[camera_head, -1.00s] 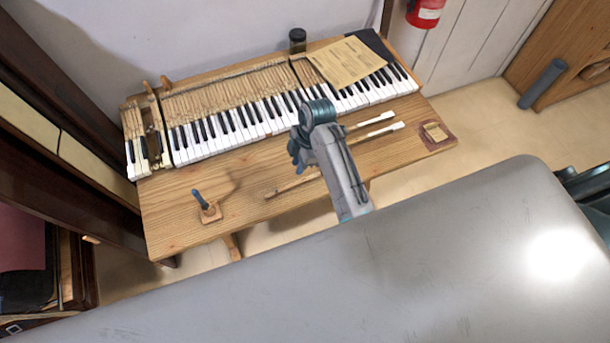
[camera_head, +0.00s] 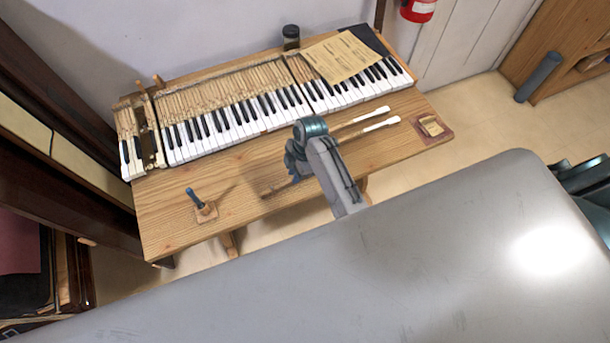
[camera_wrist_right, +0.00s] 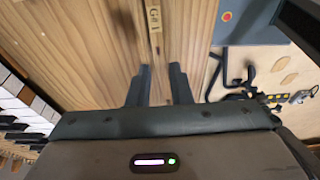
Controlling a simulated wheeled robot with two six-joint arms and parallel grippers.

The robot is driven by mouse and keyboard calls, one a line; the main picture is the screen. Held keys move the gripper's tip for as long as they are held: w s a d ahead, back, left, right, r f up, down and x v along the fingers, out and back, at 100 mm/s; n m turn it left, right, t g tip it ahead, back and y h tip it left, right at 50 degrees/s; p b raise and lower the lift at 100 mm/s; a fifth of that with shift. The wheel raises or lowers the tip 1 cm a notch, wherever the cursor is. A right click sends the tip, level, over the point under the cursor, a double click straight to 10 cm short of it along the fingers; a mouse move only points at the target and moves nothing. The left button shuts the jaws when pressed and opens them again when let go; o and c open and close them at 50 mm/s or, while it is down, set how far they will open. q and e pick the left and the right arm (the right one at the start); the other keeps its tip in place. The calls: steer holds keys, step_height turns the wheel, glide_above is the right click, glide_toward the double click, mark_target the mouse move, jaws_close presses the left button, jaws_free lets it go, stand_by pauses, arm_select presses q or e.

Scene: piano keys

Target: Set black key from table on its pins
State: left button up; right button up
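In the right wrist view a narrow wooden stick marked G# (camera_wrist_right: 154,25), apparently the black key's wooden body, lies on the table beyond my fingertips. Its near end lines up with the gap between them. My right gripper (camera_wrist_right: 158,80) is open with nothing between its fingers. In the head view the right gripper (camera_head: 291,160) is over the front part of the table and hides part of the loose key sticks. A stick end (camera_head: 268,192) shows to its left. The keyboard (camera_head: 230,120) has a gap with bare frame (camera_head: 150,145) near its left end. My left gripper is not in view.
Two loose white keys (camera_head: 372,112) (camera_head: 382,124) lie right of the gripper. A blue-handled tool (camera_head: 195,202) stands at the table's front left. A small tray (camera_head: 432,127) lies at the right end. A paper sheet (camera_head: 342,56) and dark jar (camera_head: 291,37) are at the back.

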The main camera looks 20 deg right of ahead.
steer(key=shift+b+x, duration=0.3)
steer(key=shift+x, duration=0.55)
stand_by(0.6)
steer(key=shift+d, duration=0.15)
jaws_close()
